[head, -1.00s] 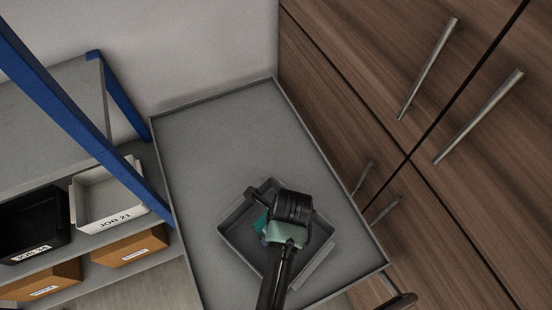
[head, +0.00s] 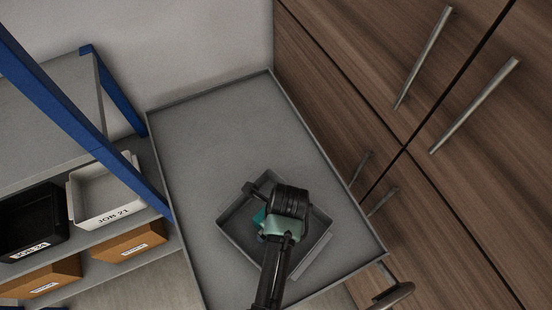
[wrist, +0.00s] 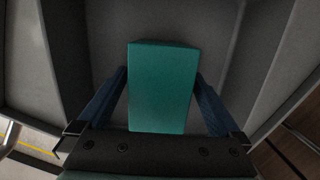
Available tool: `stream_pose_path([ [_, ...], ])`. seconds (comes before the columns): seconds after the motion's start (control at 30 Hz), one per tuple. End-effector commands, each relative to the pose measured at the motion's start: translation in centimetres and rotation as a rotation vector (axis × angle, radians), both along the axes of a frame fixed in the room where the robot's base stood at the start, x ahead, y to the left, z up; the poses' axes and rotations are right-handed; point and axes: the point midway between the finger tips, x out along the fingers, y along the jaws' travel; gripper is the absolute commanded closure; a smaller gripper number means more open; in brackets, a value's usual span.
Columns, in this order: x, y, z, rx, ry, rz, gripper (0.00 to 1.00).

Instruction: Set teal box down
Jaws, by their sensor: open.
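The teal box (wrist: 162,88) is in the middle of the wrist view, between the two fingers of my gripper (wrist: 161,100). The fingers stand open on either side of it, with a narrow gap showing near their tips. The box is inside a grey tray (head: 318,250); whether its underside touches the tray floor is hard to tell. In the head view only a small teal patch (head: 259,216) shows beside my wrist.
The grey tray sits on a rimmed grey cart top (head: 215,135), which is clear toward the back. Wooden cabinets with metal handles (head: 422,58) stand close on the right. A blue-framed shelf on the left holds a white bin (head: 100,197), a black bin and orange bins.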

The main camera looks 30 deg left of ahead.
Motion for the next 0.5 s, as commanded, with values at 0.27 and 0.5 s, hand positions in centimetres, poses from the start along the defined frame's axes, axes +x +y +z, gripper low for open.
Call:
stream_pose_path([
  [0.27,0.0,-0.7,5.1,0.002,-0.005,-0.003,0.0],
  [0.5,-0.3,-1.4,9.6,0.002,-0.004,-0.001,0.0],
])
